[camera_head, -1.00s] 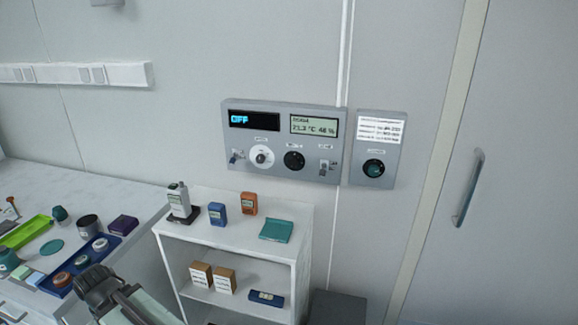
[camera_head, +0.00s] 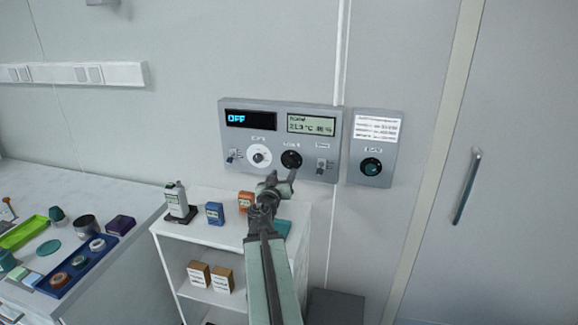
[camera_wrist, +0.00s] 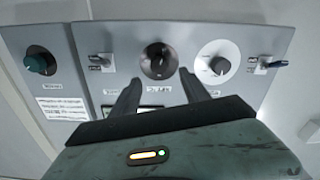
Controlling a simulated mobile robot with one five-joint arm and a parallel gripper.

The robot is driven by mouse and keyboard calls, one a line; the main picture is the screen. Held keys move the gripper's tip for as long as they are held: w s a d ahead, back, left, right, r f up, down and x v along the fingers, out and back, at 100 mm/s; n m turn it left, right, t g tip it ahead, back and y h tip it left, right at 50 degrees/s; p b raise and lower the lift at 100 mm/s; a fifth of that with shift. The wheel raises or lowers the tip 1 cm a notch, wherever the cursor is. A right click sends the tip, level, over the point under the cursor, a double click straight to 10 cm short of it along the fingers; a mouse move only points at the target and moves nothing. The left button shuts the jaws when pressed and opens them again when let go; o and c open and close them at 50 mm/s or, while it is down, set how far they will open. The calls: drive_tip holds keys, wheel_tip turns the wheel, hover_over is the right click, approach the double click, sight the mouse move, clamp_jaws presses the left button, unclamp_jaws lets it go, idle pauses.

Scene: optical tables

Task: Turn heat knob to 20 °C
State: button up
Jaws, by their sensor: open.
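A grey control panel (camera_head: 232,180) is on the wall, with a display reading "OFF" (camera_head: 251,119) and another (camera_head: 312,125) showing about 21.3 °C. Below them are a knob on a white dial (camera_head: 259,156) and a black knob (camera_head: 291,159). The small labels are too blurred to tell which is the heat knob. My gripper (camera_head: 281,178) is open and empty, just below the black knob. In the wrist view the panel appears upside down, with the black knob (camera_wrist: 159,60) beyond and between my open fingers (camera_wrist: 160,84), and the white-dial knob (camera_wrist: 218,63) to its right.
Toggle switches (camera_head: 234,156) (camera_head: 321,166) flank the knobs. A smaller box with a green knob (camera_head: 371,167) is at the right. A white shelf (camera_head: 180,235) with small boxes and bottles stands below my arm. A table (camera_head: 130,182) with trays is at the left.

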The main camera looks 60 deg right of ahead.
sight(289, 164)
drive_tip(key=x, duration=0.7)
drive_tip(key=shift+d+f, duration=0.1)
drive_tip(key=shift+d, duration=0.2)
drive_tip(key=shift+a, duration=0.1)
clamp_jaws()
drive_tip(key=shift+w, duration=0.1)
